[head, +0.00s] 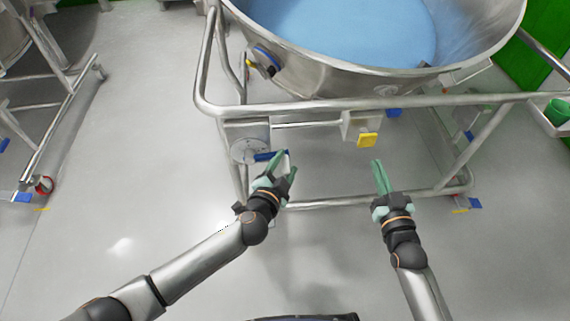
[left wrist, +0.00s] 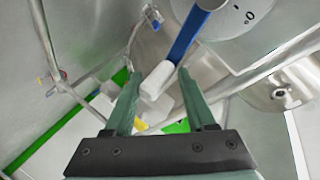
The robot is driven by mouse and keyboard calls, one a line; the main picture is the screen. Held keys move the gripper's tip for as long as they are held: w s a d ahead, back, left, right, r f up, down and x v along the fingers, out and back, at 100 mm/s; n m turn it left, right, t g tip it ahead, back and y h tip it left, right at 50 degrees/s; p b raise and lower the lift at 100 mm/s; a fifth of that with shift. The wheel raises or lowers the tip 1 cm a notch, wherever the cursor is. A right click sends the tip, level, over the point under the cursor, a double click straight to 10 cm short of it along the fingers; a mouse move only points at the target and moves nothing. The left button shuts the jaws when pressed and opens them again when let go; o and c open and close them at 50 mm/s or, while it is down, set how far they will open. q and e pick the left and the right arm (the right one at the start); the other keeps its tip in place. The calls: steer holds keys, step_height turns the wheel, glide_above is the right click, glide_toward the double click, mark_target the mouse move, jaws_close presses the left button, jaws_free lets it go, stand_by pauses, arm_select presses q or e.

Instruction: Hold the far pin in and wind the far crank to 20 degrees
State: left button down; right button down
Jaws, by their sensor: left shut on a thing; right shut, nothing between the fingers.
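A crank with a blue arm (head: 264,156) and a pale handle (left wrist: 157,80) sits on a round marked dial plate (head: 241,151) at the frame's left side. My left gripper (head: 283,164) is shut on the handle, which shows between its green fingers in the left wrist view. The blue arm points right in the head view; its angle is too small to read. A yellow pad (head: 367,140), perhaps the pin, hangs from a metal block (head: 355,123) under the front rail. My right gripper (head: 378,163) is shut and empty just below and right of the pad, apart from it.
A large steel bowl (head: 325,73) with blue contents (head: 350,25) stands above the tubular frame (head: 350,106). A front rail crosses above both grippers, and a lower bar runs behind them. Another frame on wheels (head: 65,110) stands at left. The floor between is clear.

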arm_select(q)
steer(key=shift+w+a+f, duration=0.15)
steer(key=shift+a+f, duration=0.2)
steer(key=shift+a, duration=0.15)
steer(key=shift+c, duration=2.4)
jaws_free()
steer(key=shift+d+r, duration=0.1)
steer(key=shift+d, duration=0.05)
steer(key=shift+s+d, duration=0.1)
steer(key=shift+s, duration=0.45)
steer(key=s, duration=0.9)
steer(key=shift+r, duration=0.15)
steer(key=shift+d, duration=0.1)
